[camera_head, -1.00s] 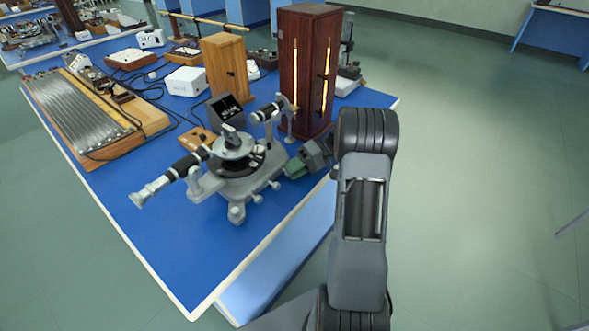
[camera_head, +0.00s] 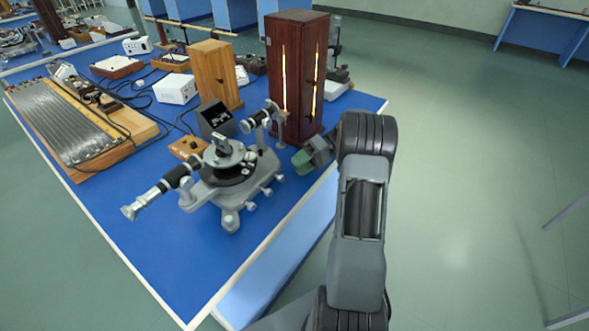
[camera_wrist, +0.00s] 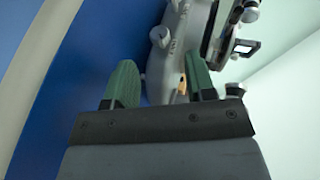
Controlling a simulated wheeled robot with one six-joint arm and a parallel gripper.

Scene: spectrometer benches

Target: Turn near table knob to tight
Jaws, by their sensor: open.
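The grey spectrometer (camera_head: 226,190) stands on the blue bench, with a round table (camera_head: 225,152) on top and two black-and-silver tubes. Several small silver knobs stick out on its right side, among them one nearest the gripper (camera_head: 279,178) and a lower one (camera_head: 250,206). I cannot tell which one is the table knob. My gripper (camera_head: 303,161), with green fingers, is to the right of the spectrometer, apart from it and partly hidden by my arm. In the wrist view my gripper (camera_wrist: 161,78) is open and empty, with the spectrometer's pale base (camera_wrist: 165,65) beyond the fingers.
A tall dark wooden lamp box (camera_head: 297,75) with glowing slits stands close behind the gripper. A light wooden box (camera_head: 215,72), a small black display (camera_head: 216,119) and a white box (camera_head: 175,89) stand further back. Open floor (camera_head: 450,170) lies to the right.

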